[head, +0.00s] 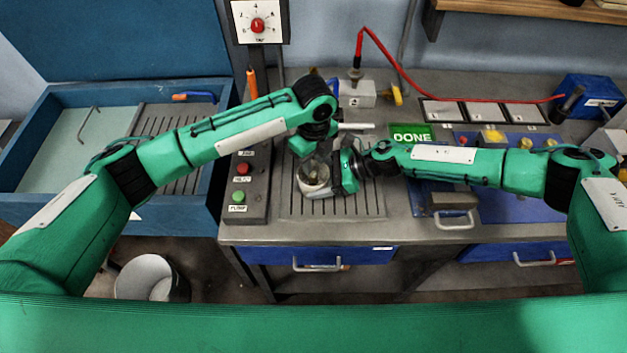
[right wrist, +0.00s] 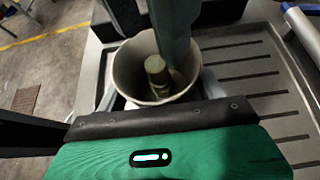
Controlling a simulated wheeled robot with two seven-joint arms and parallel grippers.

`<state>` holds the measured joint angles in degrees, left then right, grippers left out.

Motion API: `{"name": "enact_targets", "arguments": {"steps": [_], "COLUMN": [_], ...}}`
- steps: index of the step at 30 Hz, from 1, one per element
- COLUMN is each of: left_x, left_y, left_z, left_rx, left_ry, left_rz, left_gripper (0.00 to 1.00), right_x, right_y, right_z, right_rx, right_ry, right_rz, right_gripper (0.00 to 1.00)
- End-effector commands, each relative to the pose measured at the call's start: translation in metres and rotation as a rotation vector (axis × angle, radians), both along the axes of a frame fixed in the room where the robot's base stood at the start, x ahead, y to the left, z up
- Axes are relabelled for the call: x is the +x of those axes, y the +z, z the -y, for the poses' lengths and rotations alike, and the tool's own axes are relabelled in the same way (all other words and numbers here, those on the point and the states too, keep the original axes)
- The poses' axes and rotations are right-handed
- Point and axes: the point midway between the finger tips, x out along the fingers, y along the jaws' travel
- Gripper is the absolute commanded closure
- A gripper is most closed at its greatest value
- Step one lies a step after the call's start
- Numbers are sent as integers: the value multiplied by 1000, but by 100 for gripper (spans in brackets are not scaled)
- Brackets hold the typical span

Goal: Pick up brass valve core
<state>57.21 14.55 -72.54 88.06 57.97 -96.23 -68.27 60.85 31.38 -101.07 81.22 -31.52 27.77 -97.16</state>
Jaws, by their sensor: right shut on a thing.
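The brass valve core (right wrist: 157,70) stands inside a pale round cup (right wrist: 128,72), seen in the right wrist view. In the head view the cup (head: 314,188) sits over the slatted drain area at the bench front; the core is hard to make out there. My right gripper (head: 326,180) comes from the right and is shut on the cup's side. My left gripper (head: 316,158) points down over the cup. Its fingers show apart in the right wrist view (right wrist: 150,22), and one reaches into the cup beside the core. The core's lower part is hidden.
A button box (head: 240,185) stands left of the slats. A pale valve block (head: 357,94) with a red cable stands behind, and a green DONE sign (head: 411,133) lies to the right. A blue open case (head: 60,100) is at far left, a bin (head: 150,275) below.

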Motion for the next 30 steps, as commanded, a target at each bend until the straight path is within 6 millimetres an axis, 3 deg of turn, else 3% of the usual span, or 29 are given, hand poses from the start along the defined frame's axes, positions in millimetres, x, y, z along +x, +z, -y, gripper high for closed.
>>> {"name": "enact_targets", "arguments": {"steps": [10,18,25,30], "left_x": [-2,-4,-4,-4], "left_y": [-27,-65,-68,-68], "left_z": [0,1,1,1], "left_rx": [0,-1,-2,-2], "left_ry": [1,2,1,2], "left_rz": [-1,-1,1,1], "left_gripper": [69,69,69,98], "right_x": [-1,-1,-1,-1], "right_y": [-1,-1,-1,-1], "right_z": [0,0,0,0], "right_rx": [-1,-1,-1,-1], "right_ry": [0,1,0,0], "right_rz": [-1,-2,-1,-1], "right_gripper": [43,43,43,43]}}
